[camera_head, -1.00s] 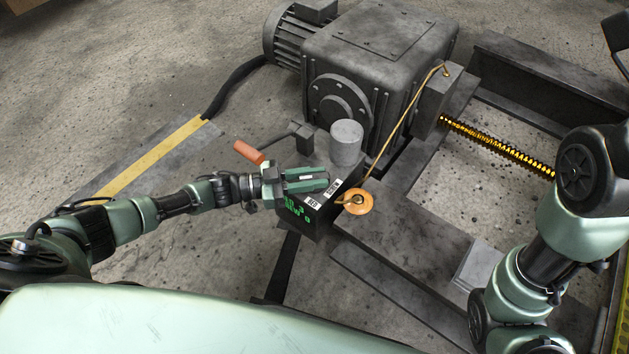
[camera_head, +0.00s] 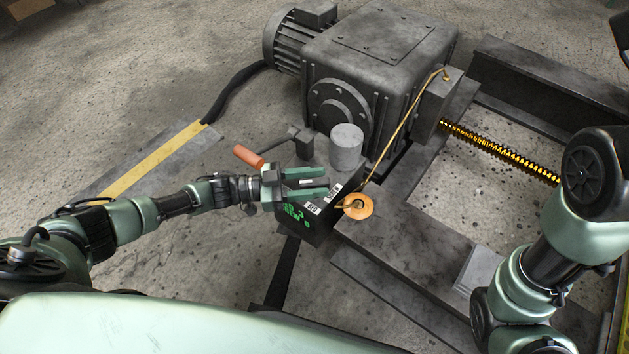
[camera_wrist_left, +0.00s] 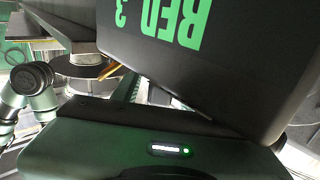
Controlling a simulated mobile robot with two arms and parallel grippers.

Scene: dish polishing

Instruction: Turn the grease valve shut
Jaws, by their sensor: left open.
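The grease valve appears to be the orange disc (camera_head: 358,206) at the end of a thin brass pipe, on the right side of a dark box (camera_head: 318,225) with white labels and green lettering. My left gripper (camera_head: 328,182) is open, its two green fingers apart over the top of this box. The fingertips are a little left of the orange disc and look apart from it. In the left wrist view the dark box (camera_wrist_left: 215,75) with green "BED 3" lettering fills much of the picture. My right gripper is out of view.
A grey cylinder (camera_head: 346,146) stands just behind the gripper. A crank with an orange handle (camera_head: 249,156) is to its left. A large motor and gearbox (camera_head: 375,60) stands behind.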

